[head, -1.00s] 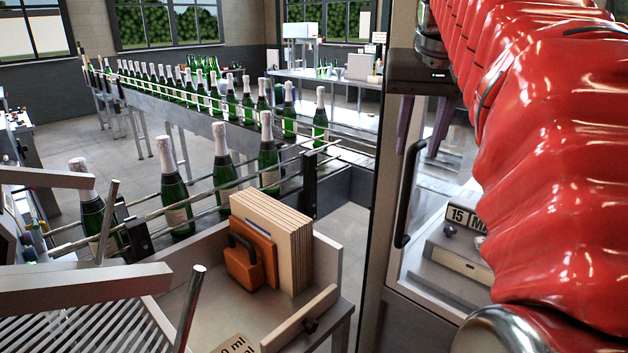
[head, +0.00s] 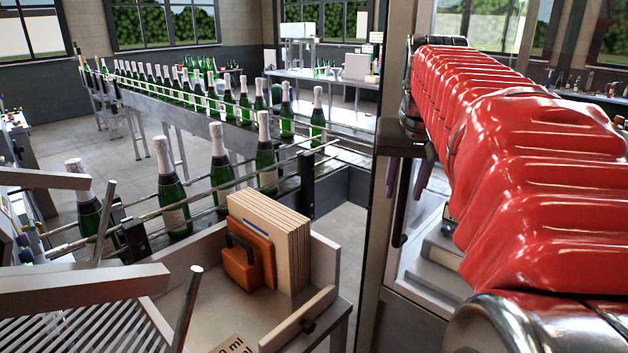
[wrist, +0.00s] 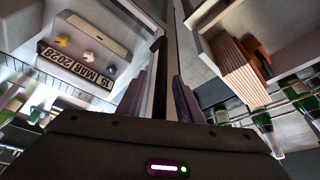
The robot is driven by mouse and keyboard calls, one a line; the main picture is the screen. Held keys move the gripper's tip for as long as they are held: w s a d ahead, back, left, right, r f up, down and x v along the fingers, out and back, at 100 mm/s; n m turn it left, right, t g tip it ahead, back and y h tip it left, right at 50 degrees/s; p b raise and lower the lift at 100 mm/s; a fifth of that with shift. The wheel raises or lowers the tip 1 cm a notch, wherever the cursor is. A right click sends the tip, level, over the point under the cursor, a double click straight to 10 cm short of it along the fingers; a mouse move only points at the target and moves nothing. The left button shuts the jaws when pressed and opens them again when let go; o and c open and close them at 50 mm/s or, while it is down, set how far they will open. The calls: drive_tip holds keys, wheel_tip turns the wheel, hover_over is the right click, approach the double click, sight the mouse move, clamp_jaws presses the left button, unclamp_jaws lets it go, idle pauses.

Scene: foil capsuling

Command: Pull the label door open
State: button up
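The label door is a clear panel beside a grey upright post (head: 376,215), right of centre in the head view. Its long black handle (head: 400,228) is upright, and its upper part is hidden behind my gripper (head: 408,180). The purple fingers are apart and point down past the dark gripper body. In the wrist view the black handle (wrist: 158,80) shows between the two fingers of my gripper (wrist: 160,88). My gripper is open, and I cannot tell whether either finger touches the handle. The door looks shut, but my red-sleeved arm covers much of it.
Behind the door a date plate (wrist: 75,64) reads 15 MAR 2028. An orange block with a black handle (head: 240,265) stands by stacked boards (head: 285,235) in a tray left of the post. Green bottles (head: 220,170) line the conveyor at left.

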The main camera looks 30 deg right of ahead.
clamp_jaws()
idle(0.3)
idle(0.3)
drive_tip(key=shift+a, duration=0.15)
